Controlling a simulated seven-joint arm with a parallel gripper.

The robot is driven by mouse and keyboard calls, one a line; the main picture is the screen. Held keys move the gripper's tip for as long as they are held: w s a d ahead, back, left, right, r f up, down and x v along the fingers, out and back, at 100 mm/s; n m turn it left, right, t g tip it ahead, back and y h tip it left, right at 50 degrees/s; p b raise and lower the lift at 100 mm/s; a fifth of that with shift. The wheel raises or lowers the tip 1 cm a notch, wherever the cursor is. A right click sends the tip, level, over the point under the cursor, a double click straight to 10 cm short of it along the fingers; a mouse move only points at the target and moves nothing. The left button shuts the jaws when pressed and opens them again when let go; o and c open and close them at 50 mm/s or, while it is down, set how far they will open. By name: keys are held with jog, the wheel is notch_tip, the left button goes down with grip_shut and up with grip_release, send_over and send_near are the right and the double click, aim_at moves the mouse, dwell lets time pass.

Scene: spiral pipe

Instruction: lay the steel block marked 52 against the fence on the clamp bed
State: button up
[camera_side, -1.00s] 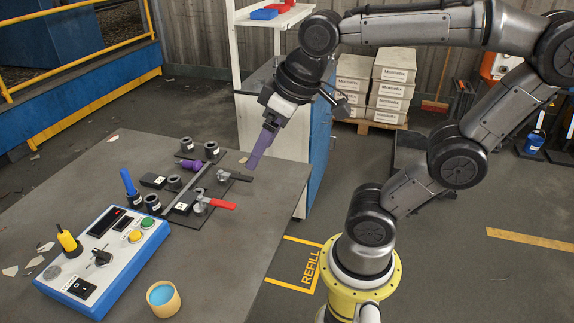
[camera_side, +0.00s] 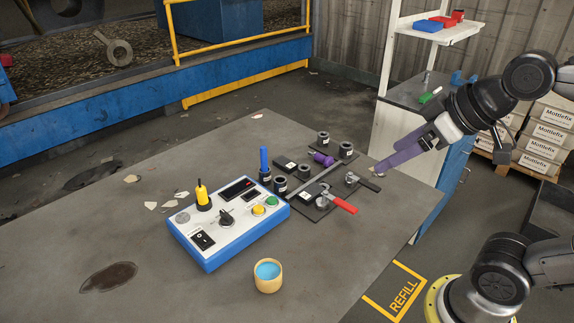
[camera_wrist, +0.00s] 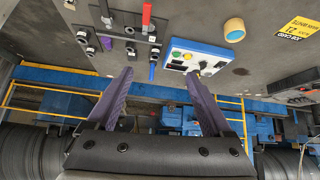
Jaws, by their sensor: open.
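The clamp bed (camera_side: 325,207) is a dark plate on the table with a long grey fence bar (camera_side: 318,181) across it. A red-handled clamp (camera_side: 341,204) and a black-handled clamp (camera_side: 366,182) stand on its right side.
A blue-edged control box (camera_side: 228,222) stands left of the bed. A cup of blue liquid (camera_side: 268,276) stands in front.

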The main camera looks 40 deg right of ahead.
jog(key=w+r, duration=0.3)
jog(key=w, duration=0.7)
jog(key=m+g, duration=0.1)
send_over(285, 162)
jog(key=s, duration=0.5)
jog(key=shift+h, duration=0.3)
jog(key=f, duration=2.1)
jog(key=shift+w, duration=0.25)
jog(key=shift+x, duration=3.05)
grip_shut()
jog(key=shift+w+d+r, duration=0.1)
jog(key=shift+r, duration=0.05)
